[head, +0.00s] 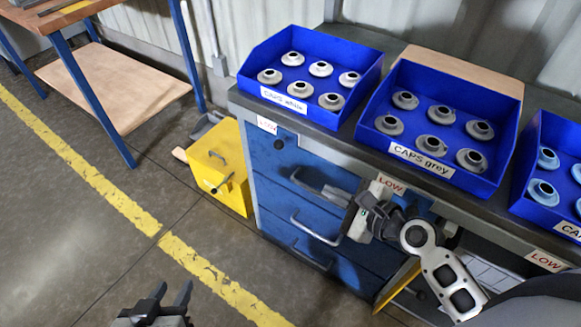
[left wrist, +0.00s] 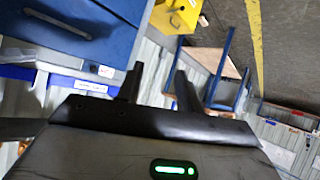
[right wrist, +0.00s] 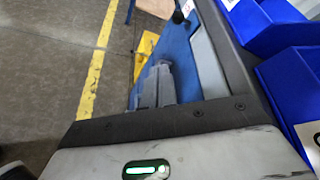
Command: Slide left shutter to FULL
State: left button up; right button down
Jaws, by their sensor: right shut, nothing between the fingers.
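A small white label plate (head: 267,125) with red lettering too small to read sits on the bench's front edge below the white caps tray, at left. It also shows in the left wrist view (left wrist: 106,71). I cannot tell a separate shutter on it. A LOW plate (head: 391,186) is below the grey caps tray and another LOW plate (head: 547,260) is further right. My right gripper (head: 338,194) is shut and empty in front of the drawers, near the middle LOW plate; its closed fingers show in the right wrist view (right wrist: 157,86). My left gripper (head: 170,291) is open and empty, low over the floor.
Blue trays of white caps (head: 253,85), grey caps (head: 365,128) and blue caps (head: 522,190) stand on the bench. Blue drawers (head: 272,170) with protruding handles are below. A yellow box (head: 213,160) stands on the floor at left. The floor by the yellow line is clear.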

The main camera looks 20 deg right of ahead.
pick_arm(q)
jog(key=shift+s+d+f+b, duration=0.1)
jog(key=shift+s+f+b, duration=0.05)
jog(key=shift+s+b, duration=0.55)
pick_arm(e)
jog(key=m, duration=0.2)
jog(key=w+d+r+m+t, duration=0.1)
jog(key=m, duration=0.2)
jog(key=r+m+y, duration=0.1)
jog(key=m, duration=0.1)
jog(key=shift+w+d+r+m, duration=0.2)
jog(key=shift+w+d+m, duration=0.05)
jog(key=shift+w+m, duration=0.05)
send_near(283, 147)
jog(key=x, duration=0.5)
jog(key=shift+w+a+f+b, duration=0.15)
jog(key=shift+w+b, duration=0.1)
jog(key=shift+b, duration=0.15)
jog(key=shift+w+a+f, duration=0.1)
jog(key=shift+w+a, duration=0.2)
jog(key=shift+w, duration=0.25)
pick_arm(q)
jog(key=shift+w+f, duration=0.15)
jog(key=shift+f, duration=0.1)
